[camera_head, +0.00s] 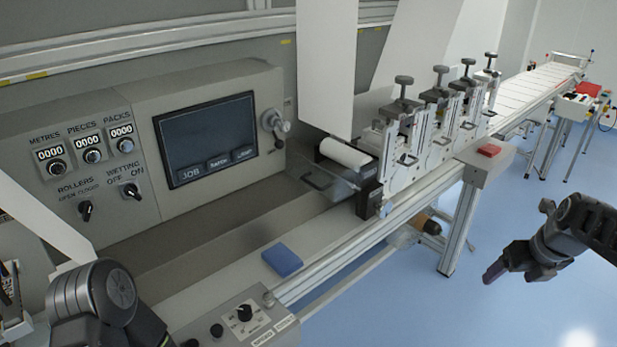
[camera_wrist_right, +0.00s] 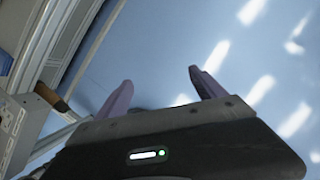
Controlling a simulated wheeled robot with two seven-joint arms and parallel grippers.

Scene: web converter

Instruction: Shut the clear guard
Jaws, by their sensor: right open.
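The clear guard (camera_head: 336,186) is a see-through panel beside the white roller (camera_head: 345,153), in the middle of the head view. It looks swung out towards me, with a dark handle (camera_head: 316,181) at its near left edge. Its exact angle is hard to tell. My right gripper (camera_head: 490,273) hangs over the blue floor at the right, well apart from the guard. In the right wrist view my right gripper (camera_wrist_right: 160,88) shows two purple fingers spread apart with nothing between them. My left arm shows at the lower left of the head view, but its gripper is not visible.
A control panel with a screen (camera_head: 207,138) stands left of the guard. Slitter units with knobs (camera_head: 403,88) stand right of it. A blue block (camera_head: 282,260) lies on the front ledge. A red button box (camera_head: 488,151) juts out at the right.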

